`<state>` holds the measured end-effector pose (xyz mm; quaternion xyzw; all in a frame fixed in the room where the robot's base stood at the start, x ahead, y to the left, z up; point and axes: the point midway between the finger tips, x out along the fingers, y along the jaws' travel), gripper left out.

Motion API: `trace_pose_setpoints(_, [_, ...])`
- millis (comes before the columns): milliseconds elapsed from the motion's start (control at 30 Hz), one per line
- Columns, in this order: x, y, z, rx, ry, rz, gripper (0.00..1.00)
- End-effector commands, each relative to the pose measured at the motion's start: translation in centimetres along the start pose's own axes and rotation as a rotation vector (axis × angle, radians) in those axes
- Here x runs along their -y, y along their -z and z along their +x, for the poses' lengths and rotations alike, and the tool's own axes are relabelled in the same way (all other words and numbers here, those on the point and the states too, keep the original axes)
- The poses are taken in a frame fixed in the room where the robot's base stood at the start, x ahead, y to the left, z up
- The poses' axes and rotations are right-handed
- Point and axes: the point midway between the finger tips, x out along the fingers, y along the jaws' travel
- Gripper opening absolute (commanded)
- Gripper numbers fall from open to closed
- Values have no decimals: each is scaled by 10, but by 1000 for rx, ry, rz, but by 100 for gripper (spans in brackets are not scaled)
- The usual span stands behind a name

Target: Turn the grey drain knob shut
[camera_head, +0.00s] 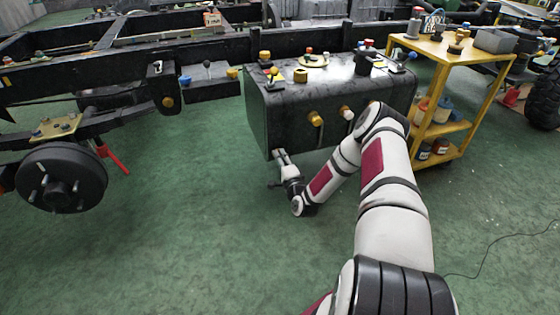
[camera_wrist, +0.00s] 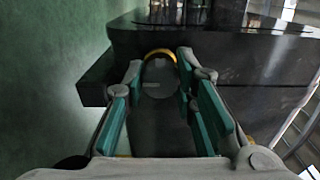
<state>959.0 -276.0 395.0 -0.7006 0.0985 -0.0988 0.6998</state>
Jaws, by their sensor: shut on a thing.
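The black tank (camera_head: 275,112) hangs beside the chassis rail in the head view. My gripper (camera_head: 281,155) is at its lower left front edge; the knob cannot be made out there. In the wrist view, the grey drain knob (camera_wrist: 158,82) is a round grey piece between the fingertips of my gripper (camera_wrist: 161,73). A yellow ring (camera_wrist: 160,52) curves around its far side. The green-padded fingers are shut on the knob, one on each side. The knob's exact turn angle is hard to tell in the shade.
Yellow and white caps (camera_head: 315,118) stick out of the tank front, right of my gripper. A yellow cart (camera_head: 470,56) with containers stands at the right. A wheel hub with a brake drum (camera_head: 60,178) is at the left. The green floor (camera_head: 200,240) is clear.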

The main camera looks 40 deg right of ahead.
Motion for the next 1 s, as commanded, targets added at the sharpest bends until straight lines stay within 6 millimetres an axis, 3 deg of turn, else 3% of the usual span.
trace_pose_setpoints(500, [-1,0,0,0,-2,17,0])
trace_pose_setpoints(533, [-1,0,0,0,-2,17,32])
trace_pose_setpoints(600, [-1,0,0,0,-2,17,46])
trace_pose_setpoints(1000, [-1,0,-6,-1,-2,17,46])
